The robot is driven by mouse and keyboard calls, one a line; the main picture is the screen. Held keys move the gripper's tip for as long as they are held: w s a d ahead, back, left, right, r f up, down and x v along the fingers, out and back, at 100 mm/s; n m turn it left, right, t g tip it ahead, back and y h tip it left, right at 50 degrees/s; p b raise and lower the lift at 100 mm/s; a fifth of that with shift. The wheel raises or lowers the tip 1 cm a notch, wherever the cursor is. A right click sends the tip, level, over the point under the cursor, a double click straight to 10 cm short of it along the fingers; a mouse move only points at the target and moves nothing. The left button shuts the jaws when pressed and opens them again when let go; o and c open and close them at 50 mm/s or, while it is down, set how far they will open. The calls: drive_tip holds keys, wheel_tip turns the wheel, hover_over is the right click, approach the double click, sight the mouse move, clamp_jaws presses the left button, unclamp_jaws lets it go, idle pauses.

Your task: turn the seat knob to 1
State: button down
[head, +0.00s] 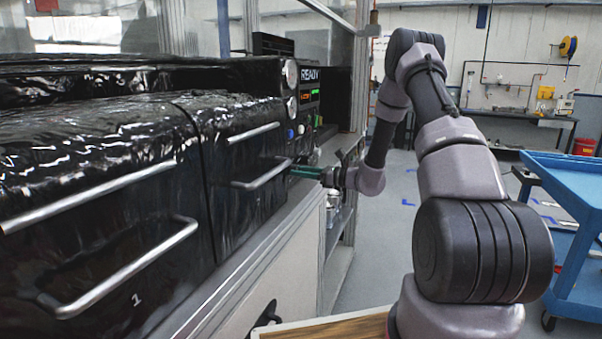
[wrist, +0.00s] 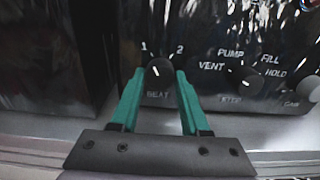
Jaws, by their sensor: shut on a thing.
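The seat knob (wrist: 160,70) is a dark round knob in the wrist view, on a black panel, with "1" to its upper left, "2" to its upper right and a blurred label below. My gripper (wrist: 160,80) has its two green fingers on either side of the knob and is shut on it. Which number the knob points to is too dark and blurred to tell. In the head view my gripper (head: 306,171) is at the panel's right end; the knob cannot be made out there.
A second knob (wrist: 243,74), marked PUMP, VENT, FILL and HOLD, sits close to the right of my gripper. In the head view, black housings with bar handles (head: 130,270) fill the left. A blue cart (head: 570,180) stands at right, with open floor between.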

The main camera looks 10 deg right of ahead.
idle(0.4)
drive_tip(key=shift+c, duration=2)
unclamp_jaws()
drive_tip(key=shift+d, duration=0.1)
drive_tip(key=v, duration=1)
drive_tip(key=shift+s+d, duration=0.3)
